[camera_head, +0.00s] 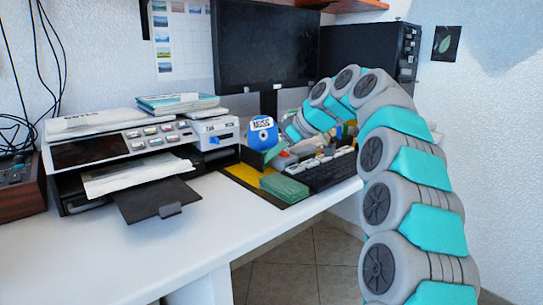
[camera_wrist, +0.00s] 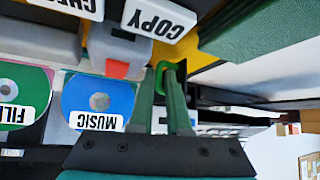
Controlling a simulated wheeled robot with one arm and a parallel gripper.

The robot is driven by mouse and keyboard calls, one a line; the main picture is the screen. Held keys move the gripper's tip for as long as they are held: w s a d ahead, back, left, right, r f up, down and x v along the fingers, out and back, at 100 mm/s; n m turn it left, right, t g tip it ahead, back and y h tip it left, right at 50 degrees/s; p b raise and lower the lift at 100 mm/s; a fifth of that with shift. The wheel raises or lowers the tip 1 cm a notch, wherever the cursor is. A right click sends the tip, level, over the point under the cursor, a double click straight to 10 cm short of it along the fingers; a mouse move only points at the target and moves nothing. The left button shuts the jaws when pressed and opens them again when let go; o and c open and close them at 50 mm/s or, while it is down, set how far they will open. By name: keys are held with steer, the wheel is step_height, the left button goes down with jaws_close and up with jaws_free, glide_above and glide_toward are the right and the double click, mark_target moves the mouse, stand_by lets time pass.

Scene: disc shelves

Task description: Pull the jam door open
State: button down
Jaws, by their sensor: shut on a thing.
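My gripper (camera_wrist: 165,84) shows in the wrist view with its two green fingers shut on a bright green loop handle (camera_wrist: 171,65). The handle sits by a grey part with an orange-red patch. I take it for the jam door's handle, but no jam label is legible. The door panel itself cannot be clearly made out. In the head view my arm arches down from the right to the desk beside the printer (camera_head: 140,140). The gripper's tips and the handle are too small and covered to tell there.
A blue MUSIC disc (camera_wrist: 98,98) and a green FILE disc (camera_wrist: 24,92) stand close to the gripper. A COPY label (camera_wrist: 155,20) is just above it in the wrist view. The desk's left front is clear.

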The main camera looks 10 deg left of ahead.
steer(key=shift+a, duration=0.45)
steer(key=c, duration=0.9)
jaws_free()
steer(key=shift+s+a, duration=0.1)
steer(key=shift+c, duration=0.2)
